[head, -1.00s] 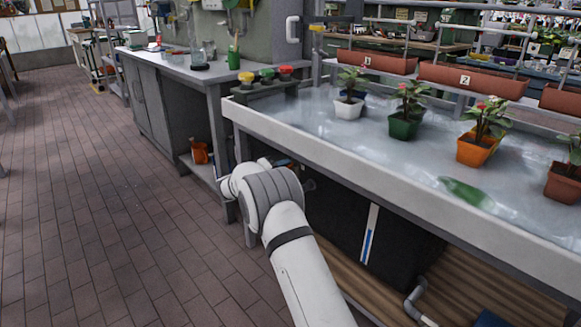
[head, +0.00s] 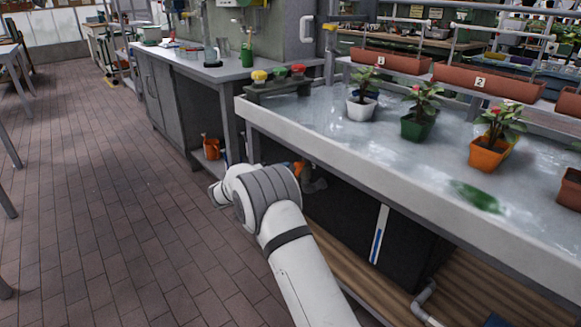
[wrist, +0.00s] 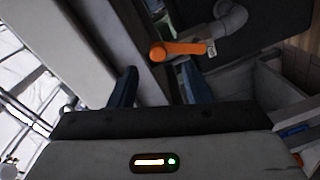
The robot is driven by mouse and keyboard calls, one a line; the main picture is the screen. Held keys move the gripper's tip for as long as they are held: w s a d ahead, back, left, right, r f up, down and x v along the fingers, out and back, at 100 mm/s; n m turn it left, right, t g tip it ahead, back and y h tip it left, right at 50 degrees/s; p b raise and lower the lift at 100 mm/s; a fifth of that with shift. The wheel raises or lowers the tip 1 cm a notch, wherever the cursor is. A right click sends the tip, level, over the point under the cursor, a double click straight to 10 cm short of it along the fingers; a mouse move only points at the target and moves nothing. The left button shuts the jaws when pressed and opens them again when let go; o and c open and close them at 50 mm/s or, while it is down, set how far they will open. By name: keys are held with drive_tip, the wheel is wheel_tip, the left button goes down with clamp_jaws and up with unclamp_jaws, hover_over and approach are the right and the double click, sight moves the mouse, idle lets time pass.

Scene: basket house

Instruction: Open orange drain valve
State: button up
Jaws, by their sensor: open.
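The orange drain valve handle (wrist: 182,48) shows in the wrist view as a lever lying roughly level, with a rounded end at the left. Its right end meets a grey bent pipe (wrist: 232,20) under the bench. In the head view the orange handle (head: 299,169) shows just right of my arm, below the wet bench, partly hidden. My gripper (wrist: 158,78) is open and empty. Its two dark blue fingers point toward the handle, which lies just beyond their tips. They look apart from it. My gripper is hidden behind my arm in the head view.
The white-rimmed bench (head: 400,195) with potted plants stands above the pipe. A dark box (head: 350,215) is below it. A bench leg or post (wrist: 125,35) stands left of the handle in the wrist view. The brick floor (head: 110,220) at left is clear.

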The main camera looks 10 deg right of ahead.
sight(298, 170)
drive_tip(key=shift+s+a, duration=0.25)
drive_tip(key=shift+a, duration=0.15)
drive_tip(key=shift+f, duration=0.1)
drive_tip(key=shift+c, duration=0.4)
